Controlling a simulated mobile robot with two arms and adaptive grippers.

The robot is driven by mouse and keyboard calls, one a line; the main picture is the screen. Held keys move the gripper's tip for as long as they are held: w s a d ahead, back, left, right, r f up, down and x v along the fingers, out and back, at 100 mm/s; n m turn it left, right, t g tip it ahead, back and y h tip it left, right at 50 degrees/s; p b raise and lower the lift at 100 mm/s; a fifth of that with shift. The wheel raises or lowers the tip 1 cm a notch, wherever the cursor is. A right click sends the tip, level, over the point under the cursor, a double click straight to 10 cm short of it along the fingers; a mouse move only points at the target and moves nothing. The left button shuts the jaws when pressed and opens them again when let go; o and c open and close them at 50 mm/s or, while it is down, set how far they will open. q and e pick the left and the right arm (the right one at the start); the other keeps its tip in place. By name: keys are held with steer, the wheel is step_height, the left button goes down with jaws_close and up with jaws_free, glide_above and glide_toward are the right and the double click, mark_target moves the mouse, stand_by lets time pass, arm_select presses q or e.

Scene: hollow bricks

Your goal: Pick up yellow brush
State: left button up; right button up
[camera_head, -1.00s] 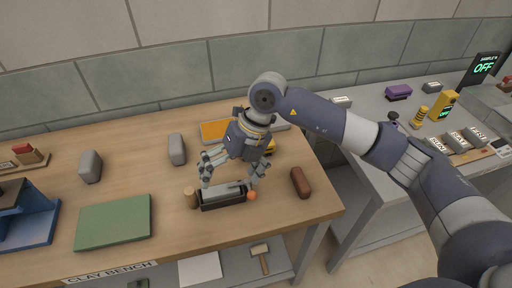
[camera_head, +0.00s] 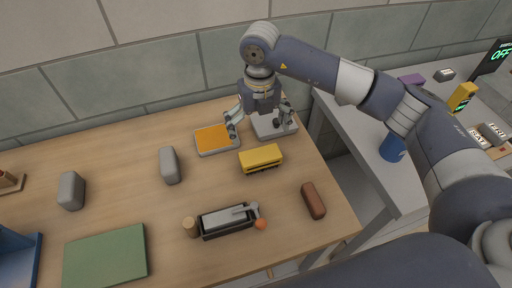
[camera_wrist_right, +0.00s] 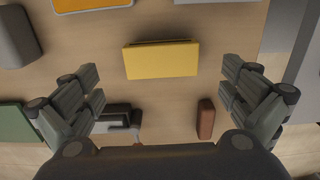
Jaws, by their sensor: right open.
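The yellow brush (camera_head: 261,156) lies on the wooden bench, right of centre, with dark bristles showing under its front edge. My right gripper (camera_head: 258,122) is open and empty, above the bench just behind the brush in the head view. In the right wrist view the brush (camera_wrist_right: 161,60) shows as a yellow block, crosswise and a little beyond the spread fingers (camera_wrist_right: 162,90). The fingers do not touch it. My left gripper is not in view.
An orange-topped tray (camera_head: 217,139) lies left of the brush and a pale grey device (camera_head: 277,124) behind it. Bare wood surrounds the brush.

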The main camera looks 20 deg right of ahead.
mark_target(260, 154)
steer(key=f, duration=0.2)
steer(key=s+f+p, duration=0.1)
steer(key=f, duration=0.1)
steer(key=shift+s, duration=0.2)
steer(key=shift+f, duration=0.3)
step_height(260, 154, down, 4)
steer(key=p, duration=0.2)
steer(key=shift+f+p, duration=0.15)
steer(key=shift+p, duration=0.2)
steer(key=shift+s+f, duration=0.1)
steer(key=shift+f, duration=0.35)
steer(key=c, duration=0.7)
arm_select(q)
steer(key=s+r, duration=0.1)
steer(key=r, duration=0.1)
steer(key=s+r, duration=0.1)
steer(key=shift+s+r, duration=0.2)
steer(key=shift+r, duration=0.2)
arm_select(e)
steer(key=shift+c, duration=0.2)
